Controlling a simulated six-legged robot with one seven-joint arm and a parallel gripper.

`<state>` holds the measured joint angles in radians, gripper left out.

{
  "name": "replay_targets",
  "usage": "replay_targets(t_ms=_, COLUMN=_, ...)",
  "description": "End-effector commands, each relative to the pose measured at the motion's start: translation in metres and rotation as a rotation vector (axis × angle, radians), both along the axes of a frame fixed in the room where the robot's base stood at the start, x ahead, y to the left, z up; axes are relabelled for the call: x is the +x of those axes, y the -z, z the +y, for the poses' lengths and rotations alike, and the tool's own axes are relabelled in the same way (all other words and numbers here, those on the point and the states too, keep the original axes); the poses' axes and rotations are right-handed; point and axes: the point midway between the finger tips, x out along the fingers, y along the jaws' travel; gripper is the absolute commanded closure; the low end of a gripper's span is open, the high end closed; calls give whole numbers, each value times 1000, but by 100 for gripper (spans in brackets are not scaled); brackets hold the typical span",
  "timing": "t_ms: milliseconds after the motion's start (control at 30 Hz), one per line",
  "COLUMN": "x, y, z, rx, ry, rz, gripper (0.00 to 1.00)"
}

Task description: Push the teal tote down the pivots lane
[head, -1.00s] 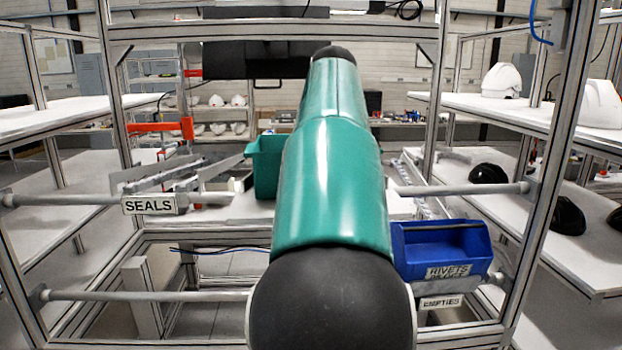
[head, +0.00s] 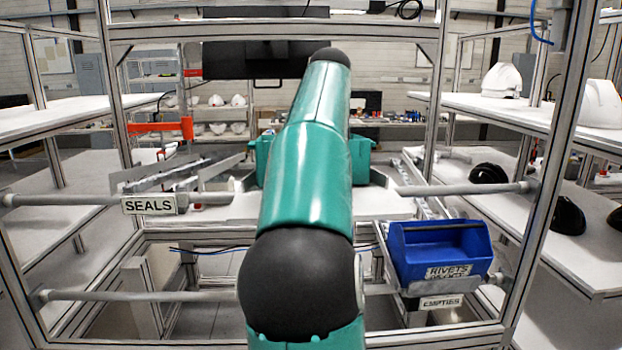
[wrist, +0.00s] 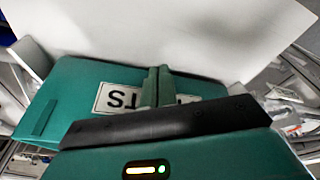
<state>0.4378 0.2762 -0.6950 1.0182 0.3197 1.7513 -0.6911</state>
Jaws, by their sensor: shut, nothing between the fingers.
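The teal tote (head: 360,160) stands on the white surface beyond the front bar in the head view. My arm hides its middle. The wrist view shows the tote's teal wall (wrist: 75,85) with a white label, upside down, its letters ending in "TS" and the rest hidden. My gripper (wrist: 157,72) is shut and empty, its two fingers side by side in front of that label. They are at or very close to the wall; contact is not certain. My arm hides the gripper in the head view.
A blue bin marked RIVETS (head: 440,248) sits at the right above an EMPTIES sign (head: 441,302). A SEALS sign (head: 149,205) hangs on the left bar. Metal rails (head: 180,175) lie left of the tote. White surface (wrist: 190,30) is clear beyond the tote.

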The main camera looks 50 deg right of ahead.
Motion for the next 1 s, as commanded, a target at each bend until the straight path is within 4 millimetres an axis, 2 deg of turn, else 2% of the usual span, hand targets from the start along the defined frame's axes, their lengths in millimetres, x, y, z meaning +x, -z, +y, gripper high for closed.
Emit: replay_targets(t_ms=1000, x=-20, y=-79, z=22, rx=-1, ry=1, rz=-2, gripper=100)
